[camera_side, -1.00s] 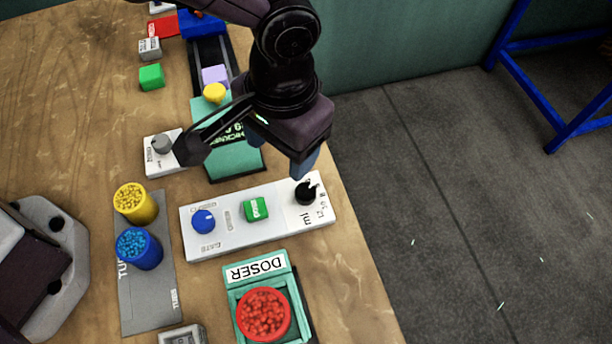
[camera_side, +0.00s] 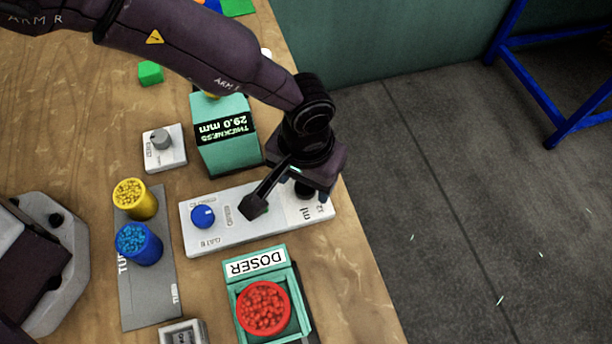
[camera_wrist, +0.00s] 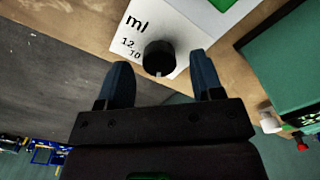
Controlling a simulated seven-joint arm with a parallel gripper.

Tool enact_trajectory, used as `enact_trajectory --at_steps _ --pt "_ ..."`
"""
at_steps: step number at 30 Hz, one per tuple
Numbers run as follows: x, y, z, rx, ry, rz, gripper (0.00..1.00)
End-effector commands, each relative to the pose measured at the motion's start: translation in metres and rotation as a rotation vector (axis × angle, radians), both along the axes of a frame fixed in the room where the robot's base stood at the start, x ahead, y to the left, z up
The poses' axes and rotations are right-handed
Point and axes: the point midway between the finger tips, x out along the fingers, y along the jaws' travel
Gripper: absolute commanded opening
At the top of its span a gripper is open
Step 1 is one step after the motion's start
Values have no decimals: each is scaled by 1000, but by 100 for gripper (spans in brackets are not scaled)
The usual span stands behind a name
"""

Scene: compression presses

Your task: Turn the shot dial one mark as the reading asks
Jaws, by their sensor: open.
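The shot dial is a black knob (camera_wrist: 159,58) marked "ml" on the white control panel (camera_side: 228,233); "12" and "10" are legible beside it in the wrist view. In the side view the knob (camera_side: 304,190) is partly covered by my gripper. My gripper (camera_wrist: 164,80) is open, its two blue fingers on either side of the knob and apart from it in the wrist view. The thickness display (camera_side: 227,128) reads 29.0 mm, upside down in the side view.
The panel also bears a blue knob (camera_side: 203,216). The green doser (camera_side: 256,265) with a red-pellet cup (camera_side: 264,308) stands in front. Yellow (camera_side: 135,198) and blue (camera_side: 139,243) pellet tubs stand at left. A small grey-knob box (camera_side: 164,149) sits behind. The table edge is close at right.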

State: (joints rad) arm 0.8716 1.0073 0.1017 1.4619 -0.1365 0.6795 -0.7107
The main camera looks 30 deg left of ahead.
Motion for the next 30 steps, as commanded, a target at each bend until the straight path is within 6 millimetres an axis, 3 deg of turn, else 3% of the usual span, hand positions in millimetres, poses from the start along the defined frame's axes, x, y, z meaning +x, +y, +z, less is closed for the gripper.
enact_trajectory --at_steps 12,19,30 --pt "0 0 -10 -1 0 0 60" --pt "0 0 -10 -1 0 0 11" --pt "0 0 -9 -1 0 -62 11"
